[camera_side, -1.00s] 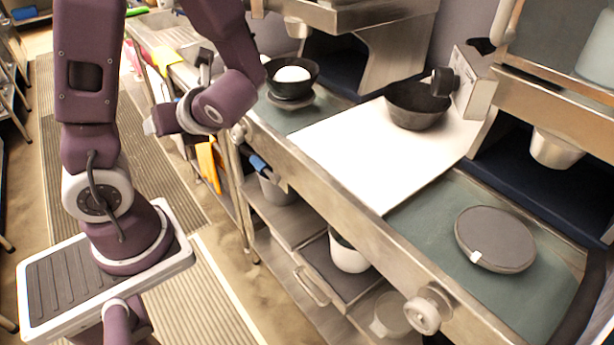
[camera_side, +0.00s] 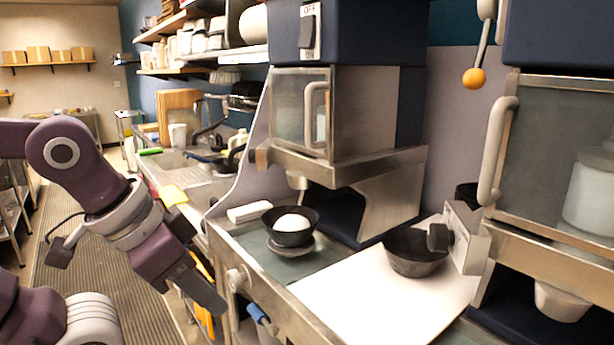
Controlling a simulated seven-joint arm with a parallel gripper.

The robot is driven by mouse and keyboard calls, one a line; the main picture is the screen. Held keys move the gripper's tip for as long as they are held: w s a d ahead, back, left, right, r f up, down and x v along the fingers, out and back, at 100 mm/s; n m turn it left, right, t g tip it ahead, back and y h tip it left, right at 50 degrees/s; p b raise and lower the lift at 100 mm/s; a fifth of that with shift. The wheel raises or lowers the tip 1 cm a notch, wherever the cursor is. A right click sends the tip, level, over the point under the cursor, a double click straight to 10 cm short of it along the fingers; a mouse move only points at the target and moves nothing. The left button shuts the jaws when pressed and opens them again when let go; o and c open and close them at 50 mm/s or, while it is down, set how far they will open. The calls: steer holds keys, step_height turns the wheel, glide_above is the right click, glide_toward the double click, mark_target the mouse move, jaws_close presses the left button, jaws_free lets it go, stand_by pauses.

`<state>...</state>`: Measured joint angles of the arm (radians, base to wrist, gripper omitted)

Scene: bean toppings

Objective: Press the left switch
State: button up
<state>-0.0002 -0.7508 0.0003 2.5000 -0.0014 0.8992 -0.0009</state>
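The left switch (camera_side: 307,33) is a dark rocker on a white plate marked OFF above and ON below. It is on the dark blue upper front of the left dispenser machine (camera_side: 360,110). My gripper (camera_side: 207,294) is at the lower left, pointing down and to the right beside the counter's front edge. It is well below and left of the switch, not touching it. Its fingers look like one dark narrow block, and any gap between them cannot be made out. No held thing shows.
A black bowl with white contents (camera_side: 290,224) stands below the left machine. An empty dark bowl (camera_side: 415,252) is on the white board (camera_side: 365,310). The left machine's door handle (camera_side: 314,115) sticks out below the switch. An orange-knobbed lever (camera_side: 474,78) hangs at right.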

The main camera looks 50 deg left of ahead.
steer(key=shift+w+r, duration=0.1)
steer(key=shift+r, duration=0.05)
steer(key=c, duration=0.4)
steer(key=w+r+n+t+h, duration=0.1)
steer(key=w+r+n, duration=0.3)
steer(key=w+r, duration=0.1)
steer(key=shift+w+r+n+h, duration=0.15)
steer(key=shift+r+n+h, duration=0.2)
steer(key=shift+r, duration=0.3)
steer(key=w+a+r+n+t+h, duration=0.1)
steer(key=w+a+r+n+t, duration=0.45)
steer(key=r, duration=0.55)
steer(key=w+a+r+n+t+y, duration=0.1)
steer(key=a+r+n+t, duration=0.1)
steer(key=a+r+n, duration=0.2)
steer(key=w+a+r+n+t+y, duration=0.1)
steer(key=w+a+r+n+t, duration=0.1)
steer(key=a+r, duration=0.9)
step_height(320, 180, up, 2)
steer(key=shift+n+y, duration=0.35)
steer(key=shift+n, duration=0.55)
